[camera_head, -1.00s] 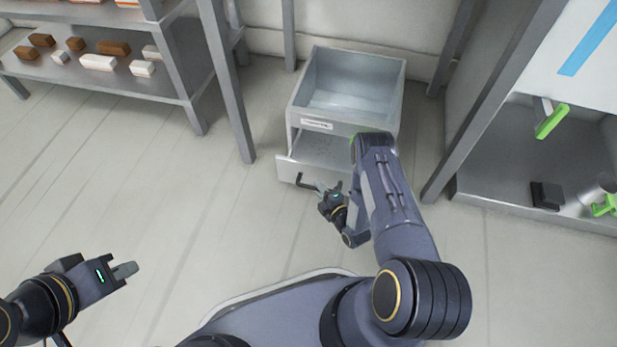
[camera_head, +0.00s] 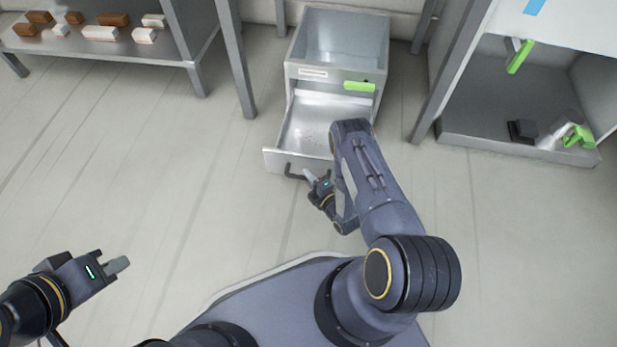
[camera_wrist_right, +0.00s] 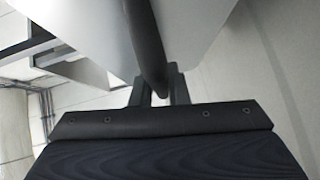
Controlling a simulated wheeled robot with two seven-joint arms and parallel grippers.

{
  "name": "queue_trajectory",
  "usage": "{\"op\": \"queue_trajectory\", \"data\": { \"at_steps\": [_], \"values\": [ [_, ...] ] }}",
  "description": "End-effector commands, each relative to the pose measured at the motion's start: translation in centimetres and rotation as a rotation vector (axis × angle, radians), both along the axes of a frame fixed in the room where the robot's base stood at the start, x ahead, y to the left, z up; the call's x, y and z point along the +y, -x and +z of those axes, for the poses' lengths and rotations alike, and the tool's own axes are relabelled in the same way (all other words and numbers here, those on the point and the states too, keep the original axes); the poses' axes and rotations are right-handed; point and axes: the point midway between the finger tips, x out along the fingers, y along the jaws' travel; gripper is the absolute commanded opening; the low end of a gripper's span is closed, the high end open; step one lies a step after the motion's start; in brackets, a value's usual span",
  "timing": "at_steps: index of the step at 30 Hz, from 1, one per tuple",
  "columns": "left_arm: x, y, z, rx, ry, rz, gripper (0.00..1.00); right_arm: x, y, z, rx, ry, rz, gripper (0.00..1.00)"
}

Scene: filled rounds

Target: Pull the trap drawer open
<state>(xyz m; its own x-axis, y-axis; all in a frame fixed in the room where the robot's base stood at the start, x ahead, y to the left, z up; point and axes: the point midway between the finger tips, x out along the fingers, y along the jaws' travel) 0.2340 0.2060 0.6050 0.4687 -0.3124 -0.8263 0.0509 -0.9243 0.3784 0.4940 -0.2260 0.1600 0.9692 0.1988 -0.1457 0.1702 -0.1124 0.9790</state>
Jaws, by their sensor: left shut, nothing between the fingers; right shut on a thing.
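The trap drawer (camera_head: 308,128) is a grey metal tray low in the front of a grey bin cabinet (camera_head: 335,45). It stands well out from the cabinet, with small dark specks on its floor. Its dark bar handle (camera_head: 291,172) is on the front panel. My right gripper (camera_head: 308,177) is shut on the handle. In the right wrist view, the dark handle (camera_wrist_right: 146,45) runs between the fingers. The drawer's right part is hidden behind my right arm. My left gripper (camera_head: 122,264) is shut and empty, above the floor at the lower left.
A shelf (camera_head: 100,55) with brown and white blocks stands at the upper left. A grey post (camera_head: 236,70) stands left of the cabinet. A bench with a lower shelf (camera_head: 480,135) and green-handled items is at the right. The floor left of the drawer is clear.

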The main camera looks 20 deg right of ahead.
Motion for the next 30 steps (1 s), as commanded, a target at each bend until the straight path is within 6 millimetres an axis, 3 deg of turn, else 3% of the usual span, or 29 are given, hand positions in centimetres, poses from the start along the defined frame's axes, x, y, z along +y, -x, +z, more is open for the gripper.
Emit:
{"op": "queue_trajectory", "data": {
  "at_steps": [13,14,18,30],
  "values": [
    [0.00,0.00,0.02,0.000,0.000,0.000,0.00,-0.07,0.06,-0.03,0.001,0.000,-0.001,0.00],
    [0.00,0.00,0.02,0.000,0.000,0.000,0.00,-0.07,0.06,-0.03,0.001,0.000,-0.001,0.16],
    [0.00,0.00,0.02,0.000,0.000,0.000,0.00,-0.06,0.04,-0.02,0.001,0.000,-0.001,0.34],
    [0.00,0.00,0.52,0.000,0.000,0.000,0.00,-0.19,0.85,0.21,0.003,0.000,-0.001,0.36]
  ]
}}
